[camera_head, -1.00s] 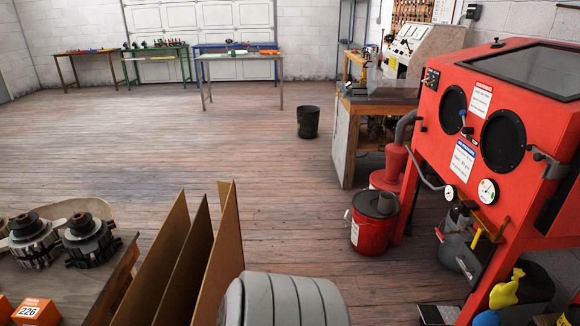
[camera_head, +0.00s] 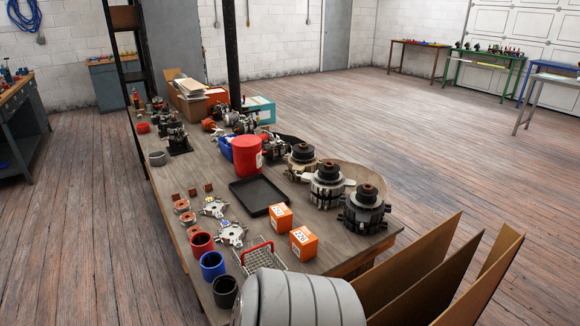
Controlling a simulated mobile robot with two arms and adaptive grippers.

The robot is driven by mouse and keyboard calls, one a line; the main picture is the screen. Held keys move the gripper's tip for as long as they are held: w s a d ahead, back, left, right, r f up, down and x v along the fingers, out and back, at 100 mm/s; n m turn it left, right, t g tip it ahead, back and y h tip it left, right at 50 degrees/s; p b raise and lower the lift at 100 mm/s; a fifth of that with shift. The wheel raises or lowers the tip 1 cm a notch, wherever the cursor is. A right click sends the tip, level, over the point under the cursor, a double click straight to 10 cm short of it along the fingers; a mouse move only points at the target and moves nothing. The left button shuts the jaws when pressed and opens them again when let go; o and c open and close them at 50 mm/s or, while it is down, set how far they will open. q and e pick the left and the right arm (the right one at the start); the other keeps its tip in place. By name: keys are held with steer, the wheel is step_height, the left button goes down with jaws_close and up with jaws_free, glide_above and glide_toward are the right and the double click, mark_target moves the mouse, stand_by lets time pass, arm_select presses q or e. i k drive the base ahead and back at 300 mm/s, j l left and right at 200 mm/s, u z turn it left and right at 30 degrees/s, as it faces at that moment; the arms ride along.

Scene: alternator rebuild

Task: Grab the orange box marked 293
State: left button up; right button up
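Two small orange boxes stand on the near right part of the long workbench (camera_head: 160,215). The nearer orange box (camera_head: 304,250) has a white label that seems to read 226. The other orange box (camera_head: 280,222) stands just behind it and to the left, a little apart. Its white label is too small to read with certainty, so I cannot confirm 293. Neither of my grippers is in view.
A black tray (camera_head: 257,194) and a red container (camera_head: 246,156) stand behind the boxes. Several alternator parts (camera_head: 328,190) stand right of them. Upright brown panels (camera_head: 410,275) flank the bench's right end.

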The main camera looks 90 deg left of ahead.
mark_target(281, 216)
steer(key=u, duration=2.85)
